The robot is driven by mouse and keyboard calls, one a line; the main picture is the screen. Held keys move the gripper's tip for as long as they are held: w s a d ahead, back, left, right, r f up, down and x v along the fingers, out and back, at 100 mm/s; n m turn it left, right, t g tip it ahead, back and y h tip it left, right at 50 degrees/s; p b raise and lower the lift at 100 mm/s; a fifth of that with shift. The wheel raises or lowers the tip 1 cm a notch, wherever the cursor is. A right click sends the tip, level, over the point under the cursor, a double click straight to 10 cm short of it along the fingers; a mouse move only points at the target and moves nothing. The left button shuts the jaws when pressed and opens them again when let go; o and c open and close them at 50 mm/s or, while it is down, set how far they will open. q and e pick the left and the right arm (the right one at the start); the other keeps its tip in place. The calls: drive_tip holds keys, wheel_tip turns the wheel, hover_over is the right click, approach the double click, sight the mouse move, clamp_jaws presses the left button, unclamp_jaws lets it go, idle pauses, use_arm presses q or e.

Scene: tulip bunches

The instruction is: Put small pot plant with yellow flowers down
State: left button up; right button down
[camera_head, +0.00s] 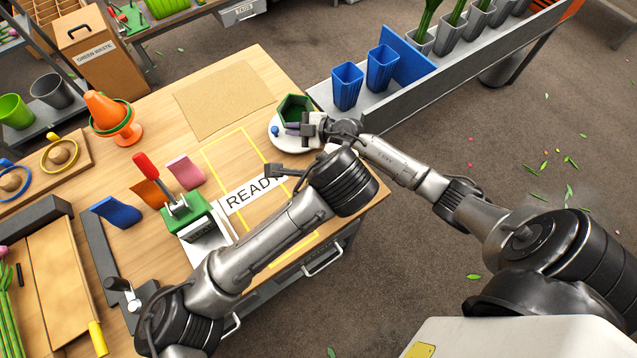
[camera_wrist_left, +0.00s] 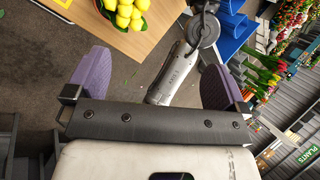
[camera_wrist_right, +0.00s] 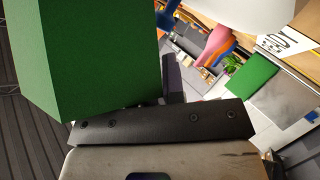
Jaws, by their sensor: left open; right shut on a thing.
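Yellow rounded blooms with green leaves (camera_wrist_left: 125,14) show at the top of the left wrist view, on the wooden table near its edge. In the head view I cannot make these blooms out. My right gripper (camera_head: 303,127) is shut on a green six-sided pot (camera_head: 296,109), which is at the white round stand (camera_head: 289,143). The pot also fills the left of the right wrist view (camera_wrist_right: 90,55). Whether it rests on the stand is unclear. My left gripper (camera_wrist_left: 157,85) is open and empty, its purple pads far apart; in the head view it is above the table's right part.
Two blue vases (camera_head: 347,86) stand on a grey shelf right of the table. A READY card (camera_head: 250,193) and yellow outline lie under my left arm. A green-topped tool with a red handle (camera_head: 184,212) stands left of them. A brown mat (camera_head: 222,101) leaves clear room behind.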

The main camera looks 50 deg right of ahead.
use_arm(q)
drive_tip(key=f+m, duration=0.2)
drive_tip(key=m, duration=0.2)
drive_tip(key=w+f+m+g+y, duration=0.1)
drive_tip(key=f+m, duration=0.2)
drive_tip(key=m, duration=0.1)
drive_tip(key=f+m, duration=0.3)
drive_tip(key=m, duration=0.1)
drive_tip(key=shift+w+f+m+y, duration=0.1)
drive_tip(key=shift+w+m+y, duration=0.2)
drive_tip(key=shift+w+y, duration=0.1)
drive_tip(key=shift+x, duration=2.9)
drive_tip(key=shift+w, duration=0.1)
